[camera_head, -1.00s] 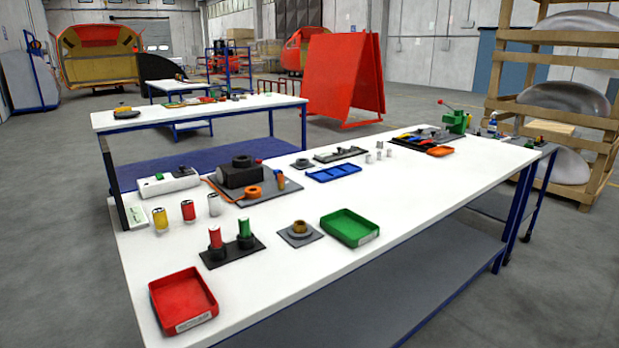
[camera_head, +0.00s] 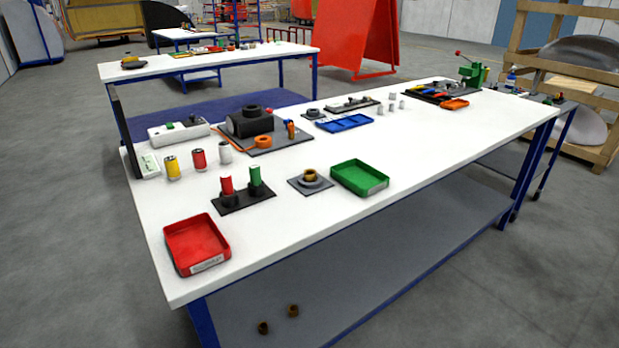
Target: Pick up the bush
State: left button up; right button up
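A small brass-coloured ring-shaped part, which looks like a bush (camera_head: 310,175), sits in a round grey seat on a square grey plate (camera_head: 325,187) on the white table (camera_head: 420,143). It is just left of the green tray (camera_head: 372,184). Two small brown cylindrical parts, which may also be bushes, are low at the front: one brown part (camera_head: 293,310) and another brown part (camera_head: 263,327) on the grey lower shelf (camera_head: 350,285). Neither of my grippers is in view.
A red tray (camera_head: 195,240) stands at the near left corner. A black stand (camera_head: 243,201) holds red and green cylinders. A black block (camera_head: 249,123), a blue tray (camera_head: 345,123) and a green press (camera_head: 473,72) stand farther back. Open floor (camera_head: 545,250) lies at the right.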

aim_at(310, 175)
jog(key=i+l+z, duration=0.35)
jog(key=i+l, duration=0.4)
jog(key=l, duration=0.15)
